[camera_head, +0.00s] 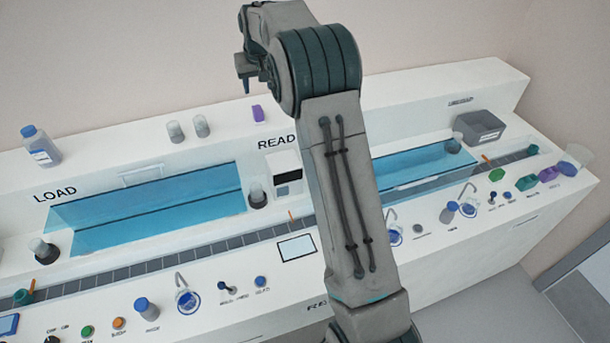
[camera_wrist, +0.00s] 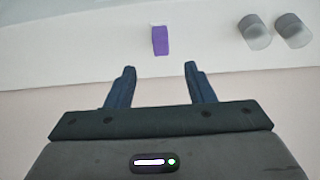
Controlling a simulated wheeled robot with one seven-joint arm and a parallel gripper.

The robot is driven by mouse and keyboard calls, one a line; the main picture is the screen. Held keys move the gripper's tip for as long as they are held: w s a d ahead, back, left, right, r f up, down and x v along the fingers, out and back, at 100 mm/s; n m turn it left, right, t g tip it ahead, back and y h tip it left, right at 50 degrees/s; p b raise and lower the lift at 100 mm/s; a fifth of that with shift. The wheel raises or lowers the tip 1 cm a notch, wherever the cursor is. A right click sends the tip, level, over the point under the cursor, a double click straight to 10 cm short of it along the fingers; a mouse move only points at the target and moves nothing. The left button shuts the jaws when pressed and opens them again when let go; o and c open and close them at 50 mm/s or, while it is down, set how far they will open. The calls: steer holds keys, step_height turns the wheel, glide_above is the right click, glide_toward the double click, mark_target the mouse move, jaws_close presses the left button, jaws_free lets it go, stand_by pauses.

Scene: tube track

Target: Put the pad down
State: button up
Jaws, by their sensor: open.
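The pad appears to be the small purple block (camera_head: 258,113) on the white top ledge of the machine, above the READ label. It also shows in the wrist view (camera_wrist: 160,40), just beyond my fingertips and roughly centred between them. My gripper (camera_wrist: 159,68) is open with nothing between its fingers. The block stands apart from both fingers. In the head view my gripper (camera_head: 243,88) hangs above the ledge, left of the purple block, partly hidden by my own arm.
Two grey translucent cups (camera_head: 188,129) stand on the ledge left of the block; they show at upper right in the wrist view (camera_wrist: 273,31). A blue-capped bottle (camera_head: 40,146) stands at far left, a grey bin (camera_head: 479,130) at right. The ledge around the block is clear.

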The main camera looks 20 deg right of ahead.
steer(key=s+r, duration=0.3)
steer(key=s, duration=1.3)
steer(key=s+r, duration=0.3)
steer(key=s, duration=1.3)
steer(key=s+f, duration=0.5)
steer(key=s, duration=0.7)
steer(key=shift+s+f+g, duration=0.15)
steer(key=shift+s+g, duration=0.05)
steer(key=shift+g, duration=0.2)
steer(key=shift+a, duration=0.1)
